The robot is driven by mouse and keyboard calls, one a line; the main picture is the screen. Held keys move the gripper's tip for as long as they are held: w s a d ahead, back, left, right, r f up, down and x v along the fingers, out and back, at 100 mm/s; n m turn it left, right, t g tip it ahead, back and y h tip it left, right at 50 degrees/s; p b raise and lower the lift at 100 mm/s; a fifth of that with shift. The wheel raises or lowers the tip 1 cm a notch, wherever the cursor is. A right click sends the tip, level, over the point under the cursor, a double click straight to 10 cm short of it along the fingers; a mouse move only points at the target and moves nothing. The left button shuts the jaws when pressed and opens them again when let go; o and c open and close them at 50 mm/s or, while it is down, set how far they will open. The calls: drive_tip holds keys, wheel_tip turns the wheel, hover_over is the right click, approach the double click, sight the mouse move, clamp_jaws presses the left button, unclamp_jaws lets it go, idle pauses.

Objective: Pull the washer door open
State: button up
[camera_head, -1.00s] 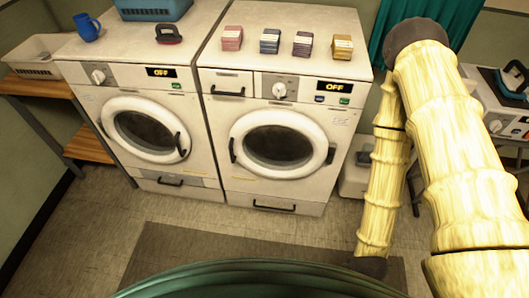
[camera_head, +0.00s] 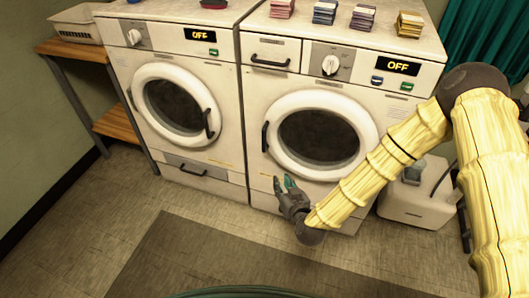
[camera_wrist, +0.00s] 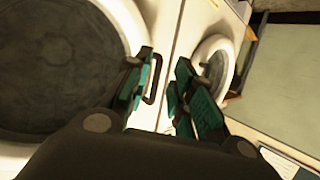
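The right white machine has a drawer at its upper left, so I take it as the washer (camera_head: 251,105). Its round door (camera_head: 368,108) is shut, with a dark window and a black handle (camera_head: 265,136) on the left rim. My gripper (camera_head: 282,183) is low in front of this door, just below the handle, its fingers apart and empty. In the wrist view, the washer door (camera_wrist: 123,20) fills the left, and the handle (camera_wrist: 153,85) shows between the spread fingers of my gripper (camera_wrist: 165,62). The handle looks beyond the fingertips; contact is not visible.
A second front-loader (camera_head: 225,160) stands close at the left, its door shut. Both displays read OFF. Coloured packs (camera_head: 324,12) stand on the washer. A white container (camera_head: 420,205) is on the floor at right, behind my arm. A dark mat (camera_head: 190,255) lies on the floor in front.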

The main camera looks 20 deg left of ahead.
sight(265, 141)
drive_tip(key=w+a+r+t+b, duration=0.1)
drive_tip(key=w+a, duration=0.2)
drive_tip(key=w, duration=0.2)
drive_tip(key=w+a+r+t+b, duration=0.1)
drive_tip(key=w+a+r, duration=0.1)
drive_tip(key=w+a, duration=0.2)
drive_tip(key=w+a+r+t+y+b, duration=0.1)
drive_tip(key=w+a, duration=0.3)
drive_tip(key=w, duration=0.1)
drive_tip(key=shift+w+r, duration=0.15)
drive_tip(key=shift+w, duration=0.15)
drive_tip(key=shift+c, duration=0.4)
clamp_jaws()
